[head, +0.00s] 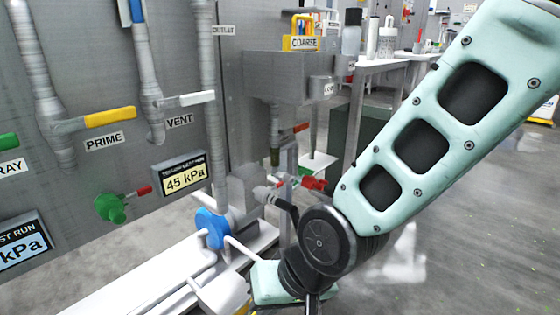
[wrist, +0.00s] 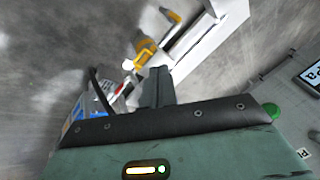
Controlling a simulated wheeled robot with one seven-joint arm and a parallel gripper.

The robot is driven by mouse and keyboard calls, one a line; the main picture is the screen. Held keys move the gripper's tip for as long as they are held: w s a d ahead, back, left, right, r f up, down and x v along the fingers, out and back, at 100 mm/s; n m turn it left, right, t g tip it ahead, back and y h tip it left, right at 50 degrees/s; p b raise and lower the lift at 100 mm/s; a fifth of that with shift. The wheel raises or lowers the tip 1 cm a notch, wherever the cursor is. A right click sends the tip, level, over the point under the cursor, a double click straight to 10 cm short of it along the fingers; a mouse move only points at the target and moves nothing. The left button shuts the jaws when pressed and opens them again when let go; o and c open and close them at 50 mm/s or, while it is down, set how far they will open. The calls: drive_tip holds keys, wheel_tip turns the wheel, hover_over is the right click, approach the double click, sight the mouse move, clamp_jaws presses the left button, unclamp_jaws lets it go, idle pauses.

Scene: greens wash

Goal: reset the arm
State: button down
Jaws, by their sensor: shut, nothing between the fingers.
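My arm reaches down from the upper right in the head view, with pale teal links and a black round joint. At its low end, my gripper (wrist: 158,86) shows in the wrist view as dark fingers closed together, with nothing between them. In the head view the hand is low at the bottom middle, near a white ledge (head: 95,297) and a blue round valve (head: 212,228); its fingertips are not clear there. In the wrist view a yellow-orange fitting (wrist: 142,48) lies beyond the fingers. I cannot tell whether the gripper touches anything.
A grey panel on the left carries pipes, a yellow PRIME handle (head: 108,116), a white VENT handle (head: 197,98), a green knob (head: 110,207) and a 45 kPa display (head: 184,178). A metal sink (head: 290,78) stands behind. Open floor (head: 475,240) lies to the right.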

drive_tip(key=s+d+r+n+g+h+p, duration=0.1)
drive_tip(key=s+d+r, duration=0.2)
drive_tip(key=d, duration=0.2)
drive_tip(key=s+d+r+n+h, duration=0.2)
drive_tip(key=s+d, duration=0.1)
drive_tip(key=d, duration=0.3)
drive_tip(key=s+d+r+n+g+h+p, duration=0.1)
drive_tip(key=s+d+r, duration=0.2)
drive_tip(key=d, duration=0.2)
wheel_tip(320, 180, up, 38)
drive_tip(key=p, duration=3.8)
drive_tip(key=shift+f, duration=0.2)
drive_tip(key=shift+a, duration=0.1)
